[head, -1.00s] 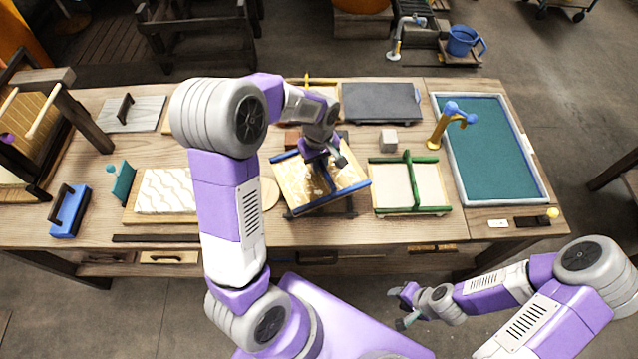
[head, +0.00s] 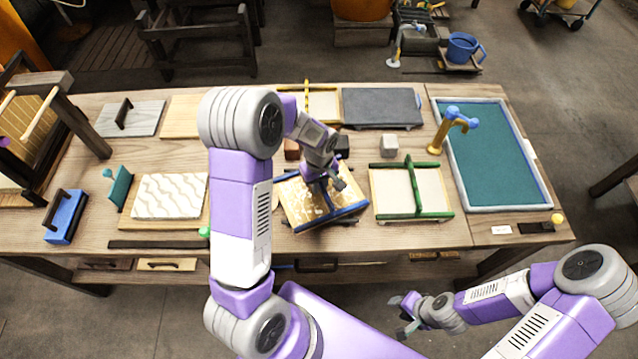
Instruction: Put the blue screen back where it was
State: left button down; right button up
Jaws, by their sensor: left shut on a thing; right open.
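The blue screen (head: 298,202) is a pale tan panel with blue edge bars and lighter mottled patches, near the middle of the table. It sits turned at an angle to the table edges. My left gripper (head: 327,188) is over its middle and shut on it. My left arm and gripper hide part of it. I cannot tell whether the screen touches what is under it. My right gripper (head: 405,316) is open and empty, in front of the table's front edge at the lower right.
A green-barred screen (head: 390,187) lies just right of the blue one. A yellow-barred screen (head: 322,107) and a dark slab (head: 382,106) lie behind. A patterned white block (head: 168,196) lies left.

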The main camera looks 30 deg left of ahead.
pick_arm(q)
jog(key=c, duration=1.1)
grip_release()
jog(key=shift+r+p, duration=0.3)
jog(key=shift+p, duration=0.05)
notch_tip(320, 180, up, 12)
jog(key=p, duration=0.2)
jog(key=shift+f, duration=0.1)
